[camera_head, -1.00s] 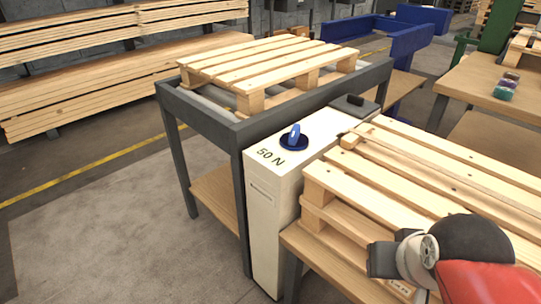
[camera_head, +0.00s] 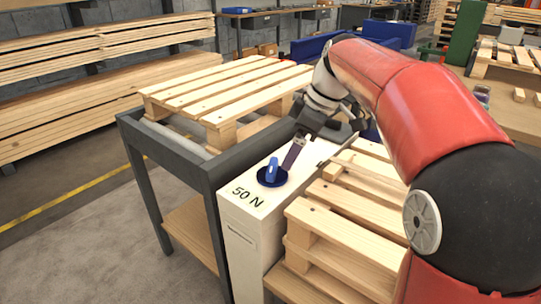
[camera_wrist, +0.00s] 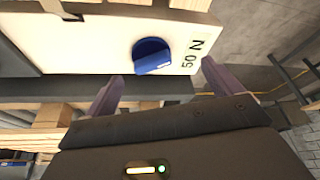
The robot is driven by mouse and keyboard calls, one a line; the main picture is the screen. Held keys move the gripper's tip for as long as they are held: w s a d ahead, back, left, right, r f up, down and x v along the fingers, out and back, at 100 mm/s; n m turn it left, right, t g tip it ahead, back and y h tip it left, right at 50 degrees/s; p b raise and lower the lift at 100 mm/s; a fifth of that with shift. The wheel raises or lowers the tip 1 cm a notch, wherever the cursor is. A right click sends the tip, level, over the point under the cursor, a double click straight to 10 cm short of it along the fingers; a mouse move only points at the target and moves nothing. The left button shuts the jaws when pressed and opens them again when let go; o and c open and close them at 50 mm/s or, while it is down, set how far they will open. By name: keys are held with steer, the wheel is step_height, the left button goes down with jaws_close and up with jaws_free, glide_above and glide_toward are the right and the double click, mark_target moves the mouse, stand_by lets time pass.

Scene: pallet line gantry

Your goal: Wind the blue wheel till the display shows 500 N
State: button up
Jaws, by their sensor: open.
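The blue wheel (camera_head: 271,174) is a dark blue disc with a raised blue grip bar, on top of a white cabinet (camera_head: 243,222). The display (camera_head: 247,197) beside it reads 50 N. My gripper (camera_head: 294,152) is above the cabinet top, just behind the wheel in the head view, apart from it. In the wrist view the wheel (camera_wrist: 152,56) and the 50 N text (camera_wrist: 193,54) show beyond the fingers. My gripper (camera_wrist: 158,95) is open there, with nothing between its two fingers.
A wooden pallet (camera_head: 226,92) lies on a dark grey frame table (camera_head: 196,165) left of the cabinet. More pallets (camera_head: 345,230) are stacked to the right. Lumber (camera_head: 100,50) is racked behind. The floor at left is clear.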

mark_target(273, 164)
steer(key=shift+n+g, duration=0.3)
steer(key=shift+n, duration=0.6)
steer(key=w+a+f, duration=0.1)
steer(key=f, duration=0.1)
steer(key=w+a+f, duration=0.1)
steer(key=a+f, duration=0.1)
steer(key=f, duration=0.1)
steer(key=w+a+f, duration=0.1)
steer(key=a+f, duration=0.1)
steer(key=shift+w+f, duration=0.2)
steer(key=shift+w, duration=0.1)
steer(key=shift+c, duration=0.4)
steer(key=c, duration=0.9)
steer(key=shift+b, duration=0.3)
steer(key=shift+m, duration=0.3)
